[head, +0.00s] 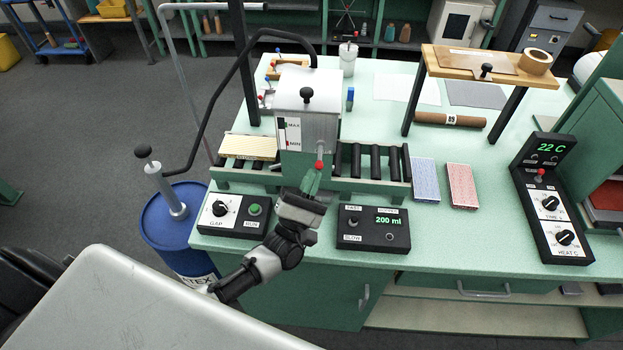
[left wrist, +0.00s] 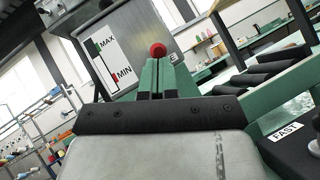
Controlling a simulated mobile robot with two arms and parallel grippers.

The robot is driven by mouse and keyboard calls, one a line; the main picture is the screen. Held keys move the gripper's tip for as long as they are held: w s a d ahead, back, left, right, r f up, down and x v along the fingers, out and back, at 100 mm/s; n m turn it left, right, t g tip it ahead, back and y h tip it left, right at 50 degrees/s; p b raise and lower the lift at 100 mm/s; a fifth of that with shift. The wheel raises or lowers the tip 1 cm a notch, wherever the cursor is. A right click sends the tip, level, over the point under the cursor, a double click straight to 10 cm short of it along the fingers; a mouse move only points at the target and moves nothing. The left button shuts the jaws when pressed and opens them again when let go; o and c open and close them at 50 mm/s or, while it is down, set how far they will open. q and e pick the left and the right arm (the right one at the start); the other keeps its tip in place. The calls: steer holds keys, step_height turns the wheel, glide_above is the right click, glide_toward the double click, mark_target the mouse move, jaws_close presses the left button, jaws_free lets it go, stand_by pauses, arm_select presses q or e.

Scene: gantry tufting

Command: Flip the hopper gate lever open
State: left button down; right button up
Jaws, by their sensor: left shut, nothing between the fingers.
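The hopper (head: 322,122) is a grey metal box with a MAX/MIN level gauge, standing over the roller bed on the green bench. Its gate lever shows as a short grey rod with a red knob (head: 319,165) at the hopper's lower front. My left gripper (head: 313,172) is shut and empty, its green fingers at the red knob. In the left wrist view the red knob (left wrist: 158,49) shows just beyond the fingertips (left wrist: 155,66), with the hopper (left wrist: 137,35) behind. I cannot tell whether the fingers touch the knob. My right gripper is not in view.
The GAP control box (head: 233,215) and the 200 ml control box (head: 373,229) sit at the bench's front edge, either side of my left arm. Black rollers (head: 372,161) lie right of the hopper. A blue drum (head: 181,229) with a hose stands at the left.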

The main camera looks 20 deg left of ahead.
arm_select(q)
steer(key=shift+s+r, duration=0.2)
steer(key=shift+r, duration=0.1)
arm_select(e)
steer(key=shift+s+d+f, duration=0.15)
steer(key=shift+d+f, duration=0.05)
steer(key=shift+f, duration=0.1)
arm_select(q)
steer(key=shift+s+d+r+b, duration=0.1)
steer(key=shift+s+r+b, duration=0.05)
steer(key=shift+r+b, duration=0.15)
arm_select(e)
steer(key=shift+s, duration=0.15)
